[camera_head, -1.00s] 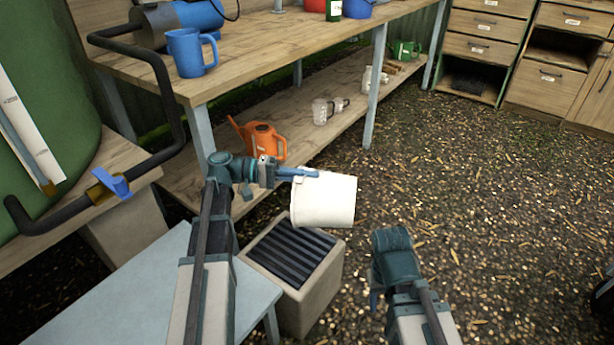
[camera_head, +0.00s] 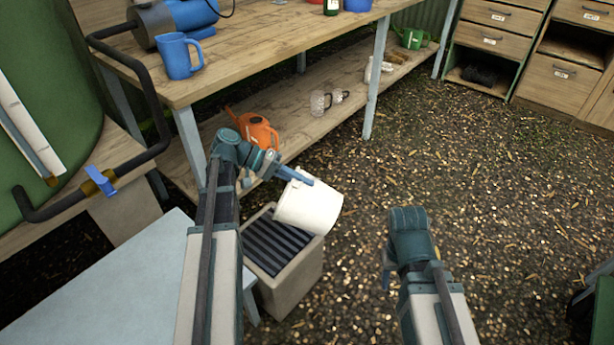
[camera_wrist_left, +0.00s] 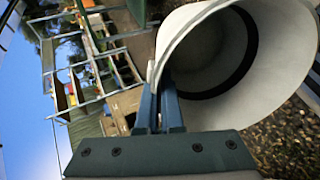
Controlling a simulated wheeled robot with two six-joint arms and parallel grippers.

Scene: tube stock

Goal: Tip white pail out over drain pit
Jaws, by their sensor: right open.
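The white pail (camera_head: 309,207) hangs in the air beside and slightly over the right part of the drain pit. It is tilted. My left gripper (camera_head: 300,177) is shut on the pail's rim. In the left wrist view the fingers (camera_wrist_left: 160,110) pinch the wall of the pail (camera_wrist_left: 285,75), and its inside shows dark with a darker ring; I cannot tell whether anything is in it. The drain pit (camera_head: 305,278) is a pale block with a dark slatted grate (camera_head: 275,243) on top. My right gripper (camera_head: 387,268) is open and empty, right of the pit.
A pale blue-grey table (camera_head: 130,285) stands left of the pit. The wooden bench (camera_head: 260,50) behind holds a blue mug (camera_head: 178,56); an orange watering can (camera_head: 254,130) sits on its lower shelf. The gravel floor (camera_head: 480,200) to the right is open.

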